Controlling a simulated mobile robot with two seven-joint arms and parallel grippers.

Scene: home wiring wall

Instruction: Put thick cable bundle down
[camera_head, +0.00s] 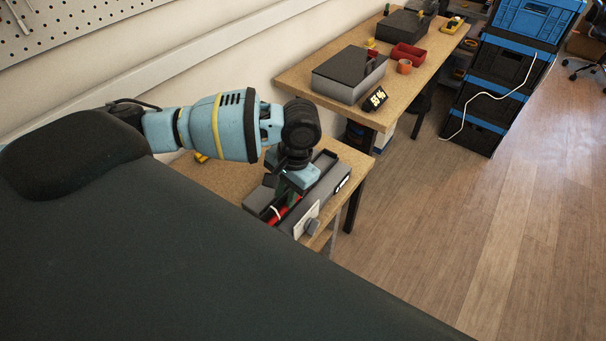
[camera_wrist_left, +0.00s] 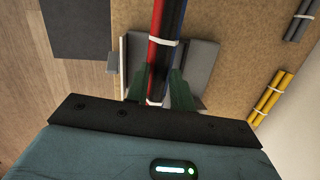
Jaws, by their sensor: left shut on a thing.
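The thick cable bundle (camera_wrist_left: 166,25) has red, black and blue strands with white ties. It runs up out of the top of the left wrist view. My left gripper (camera_wrist_left: 160,88) is shut on it, with a green finger on either side. In the head view my left gripper (camera_head: 292,182) is low over the near workbench (camera_head: 228,178), at a grey device. A red part of the bundle (camera_head: 277,213) shows below the fingers there. I cannot tell whether the bundle touches the surface beneath it. My right gripper is not in view.
A grey device (camera_head: 325,186) lies under the gripper at the bench edge. A yellow cable bundle (camera_wrist_left: 272,92) and a grey bundle (camera_wrist_left: 301,20) lie on the bench. A farther bench holds a grey case (camera_head: 348,75); blue-black crates (camera_head: 498,75) stand right.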

